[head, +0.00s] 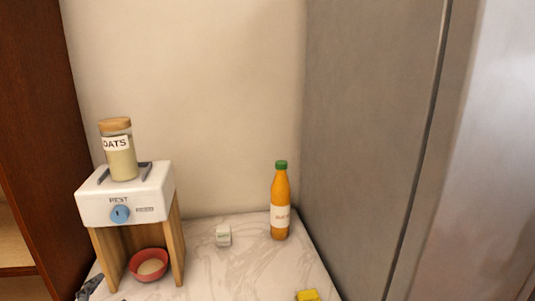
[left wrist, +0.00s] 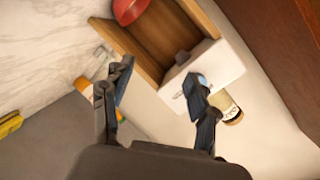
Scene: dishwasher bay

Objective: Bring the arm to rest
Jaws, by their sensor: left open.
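My left gripper (left wrist: 158,72) is open in the left wrist view, its two dark fingers wide apart with nothing between them. In the head view only a small dark part of it (head: 90,286) shows at the bottom left edge, beside the dispenser's left leg. The white dispenser (head: 150,198) on wooden sides stands on the counter, with a blue knob (head: 120,214) and the word "REST" on its front. A jar labelled "OATS" (head: 122,165) stands on top of it. A red bowl (head: 135,273) with pale contents sits underneath. My right gripper is not in view.
An orange bottle (head: 280,205) with a green cap stands at the back right of the marble counter (head: 245,270). A yellow object (head: 307,295) lies at the front. A grey panel (head: 370,130) bounds the right.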

